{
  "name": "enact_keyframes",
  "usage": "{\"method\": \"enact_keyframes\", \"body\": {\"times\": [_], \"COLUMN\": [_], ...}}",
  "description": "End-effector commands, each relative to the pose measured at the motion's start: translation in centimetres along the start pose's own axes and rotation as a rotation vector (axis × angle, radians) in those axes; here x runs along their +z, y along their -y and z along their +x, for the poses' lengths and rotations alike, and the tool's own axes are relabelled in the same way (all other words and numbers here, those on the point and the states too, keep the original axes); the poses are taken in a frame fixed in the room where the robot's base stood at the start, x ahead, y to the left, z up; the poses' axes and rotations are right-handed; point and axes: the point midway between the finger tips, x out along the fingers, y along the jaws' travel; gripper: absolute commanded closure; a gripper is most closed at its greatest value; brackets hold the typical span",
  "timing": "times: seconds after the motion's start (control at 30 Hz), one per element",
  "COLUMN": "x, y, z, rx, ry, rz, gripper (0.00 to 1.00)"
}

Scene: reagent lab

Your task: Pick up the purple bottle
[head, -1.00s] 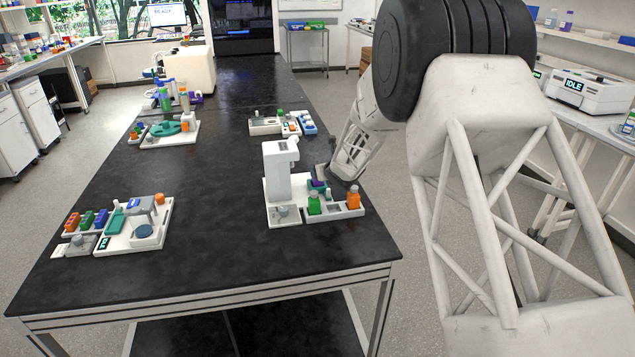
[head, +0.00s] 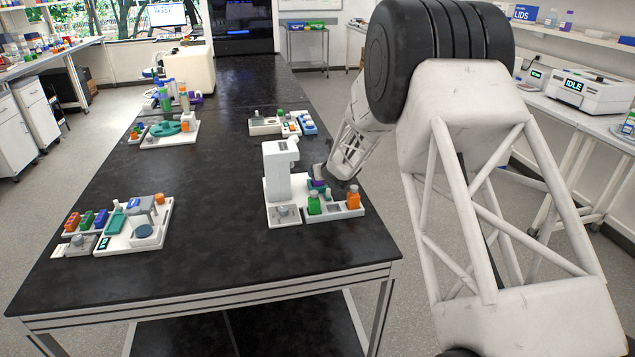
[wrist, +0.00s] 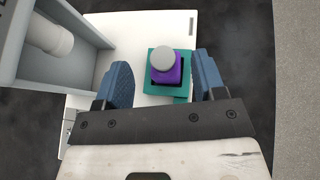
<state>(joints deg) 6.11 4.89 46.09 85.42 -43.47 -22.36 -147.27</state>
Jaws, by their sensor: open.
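The purple bottle (wrist: 167,72) has a grey cap and stands in a teal square holder (wrist: 152,97) on a white base. In the wrist view it lies between and just beyond the fingertips of my gripper (wrist: 165,78), which is open with a blue finger on each side. In the head view the purple bottle (head: 318,184) is partly hidden, and only a bit of purple shows beside the white device. My gripper (head: 322,174) reaches in there from the right, and its fingers are hard to make out.
A white upright device (head: 277,172) stands just left of the bottle. Another station (head: 135,235) stands to the left, with bare black table (head: 220,200) between.

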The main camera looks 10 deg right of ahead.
Motion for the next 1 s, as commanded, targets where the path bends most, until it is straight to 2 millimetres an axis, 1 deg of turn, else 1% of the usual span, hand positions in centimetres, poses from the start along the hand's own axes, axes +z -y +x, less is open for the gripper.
{"method": "enact_keyframes", "body": {"times": [0.27, 0.8, 1.0], "x": [0.0, 0.0, 0.0], "y": [0.0, 0.1, 0.1], "z": [0.5, 4.5, 5.2], "rx": [0.000, 0.000, 0.000], "ry": [0.000, 0.000, 0.000], "rz": [0.000, 0.000, 0.000], "gripper": [0.36, 0.36, 0.36]}}
